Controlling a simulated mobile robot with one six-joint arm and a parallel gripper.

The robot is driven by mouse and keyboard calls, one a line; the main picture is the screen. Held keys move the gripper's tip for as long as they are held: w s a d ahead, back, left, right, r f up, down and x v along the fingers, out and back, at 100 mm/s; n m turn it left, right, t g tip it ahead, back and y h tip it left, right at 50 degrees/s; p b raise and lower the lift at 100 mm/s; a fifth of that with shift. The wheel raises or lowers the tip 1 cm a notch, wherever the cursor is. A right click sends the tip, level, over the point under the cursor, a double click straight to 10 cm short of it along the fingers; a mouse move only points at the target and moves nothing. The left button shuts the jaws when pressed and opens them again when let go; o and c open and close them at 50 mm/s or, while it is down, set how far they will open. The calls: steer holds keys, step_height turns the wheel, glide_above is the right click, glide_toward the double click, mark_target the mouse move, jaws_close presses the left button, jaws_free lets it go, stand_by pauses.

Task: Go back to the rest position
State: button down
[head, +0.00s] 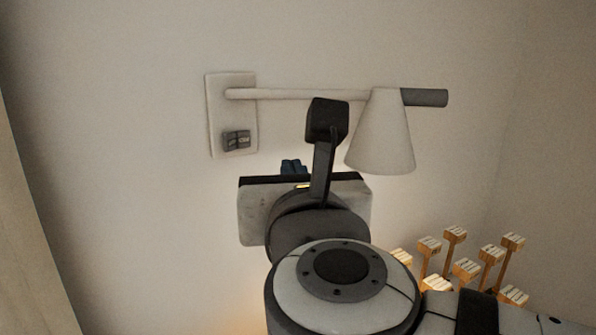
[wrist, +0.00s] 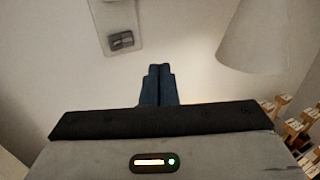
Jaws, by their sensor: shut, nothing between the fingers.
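My gripper (wrist: 159,72) shows at the centre of the wrist view, its two blue fingers closed together with nothing between them. In the head view the blue fingertips (head: 293,166) show just above the gripper body, and my arm hides much of the rest. The gripper is in front of the wall, below the lamp's wall plate (head: 215,115) and left of the white cone shade (head: 382,140). The fingers look apart from both. The plate carries a small grey switch (head: 236,140), also seen in the wrist view (wrist: 121,41).
The wall lamp's arm (head: 290,94) runs rightward from the plate and ends in a dark grey tip (head: 425,97). Several wooden pieces with pale tops (head: 466,268) stand at the lower right. A pale upright edge (head: 28,220) is at far left. The wall between is bare.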

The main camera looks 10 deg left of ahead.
steer(key=w+d+f+m+g+h, duration=0.3)
steer(key=d+f+m+h, duration=0.1)
steer(key=d+f+m, duration=0.4)
steer(key=w+d+f+m+g+h, duration=0.3)
steer(key=d+f+m+g, duration=0.15)
steer(key=f+m, duration=0.45)
steer(key=s+d+f+m+g+y, duration=0.1)
steer(key=s+d+f+m+g, duration=0.2)
steer(key=f+m, duration=0.4)
steer(key=s+d+f+m+g, duration=0.3)
steer(key=d+f+m, duration=0.3)
steer(key=m, duration=0.9)
steer(key=shift+s+d+f+g+y, duration=0.4)
steer(key=shift+s+f, duration=0.45)
steer(key=shift+f, duration=0.35)
